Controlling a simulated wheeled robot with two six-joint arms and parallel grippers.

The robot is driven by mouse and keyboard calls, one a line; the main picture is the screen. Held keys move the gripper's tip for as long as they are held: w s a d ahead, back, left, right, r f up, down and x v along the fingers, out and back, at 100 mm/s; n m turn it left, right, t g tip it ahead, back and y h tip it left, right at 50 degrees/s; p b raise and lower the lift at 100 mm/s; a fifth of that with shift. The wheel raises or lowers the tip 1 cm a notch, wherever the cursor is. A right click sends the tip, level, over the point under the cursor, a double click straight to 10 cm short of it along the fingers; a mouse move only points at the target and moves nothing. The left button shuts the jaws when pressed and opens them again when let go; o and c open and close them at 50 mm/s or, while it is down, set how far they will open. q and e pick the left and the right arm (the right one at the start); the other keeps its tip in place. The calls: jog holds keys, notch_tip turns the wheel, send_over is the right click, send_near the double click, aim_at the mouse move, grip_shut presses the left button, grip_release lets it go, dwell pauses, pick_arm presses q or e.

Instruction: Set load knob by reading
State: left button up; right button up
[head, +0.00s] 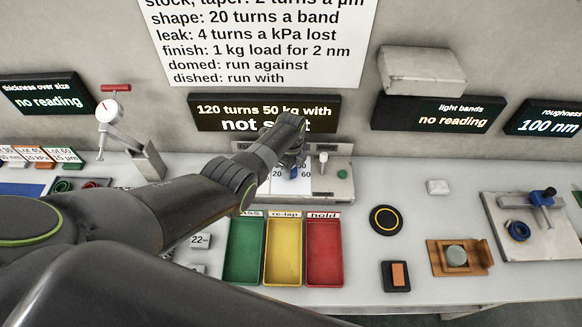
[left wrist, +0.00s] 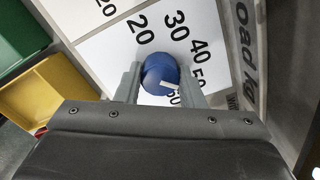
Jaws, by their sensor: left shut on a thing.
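The blue load knob (left wrist: 160,72) sits on a white dial plate (left wrist: 105,55) marked 20, 30, 40, 50 and 60. My left gripper (left wrist: 162,85) is shut on the knob, a finger on each side. The display (head: 263,112) above reads "120 turns 50 kg with" and "not set", partly covered by my arm. The roughness display (head: 545,118) reads 100 nm. My right gripper is not in view.
A wall sign (head: 262,40) says "finish: 1 kg load for 2 nm". Green (head: 245,252), yellow (head: 284,252) and red (head: 324,252) trays stand in front of the panel. A white-topped lever (head: 323,163) and green button (head: 342,173) are close right of my gripper.

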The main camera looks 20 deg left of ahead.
pick_arm(q)
jog(key=shift+w+r, duration=0.1)
dwell(0.3)
jog(key=o, duration=1)
jog(key=shift+r, duration=0.3)
notch_tip(320, 180, up, 6)
jog(key=shift+f+p, duration=0.15)
jog(key=shift+p, duration=0.65)
notch_tip(320, 180, up, 11)
jog(key=b, duration=0.1)
jog(key=shift+b, duration=0.3)
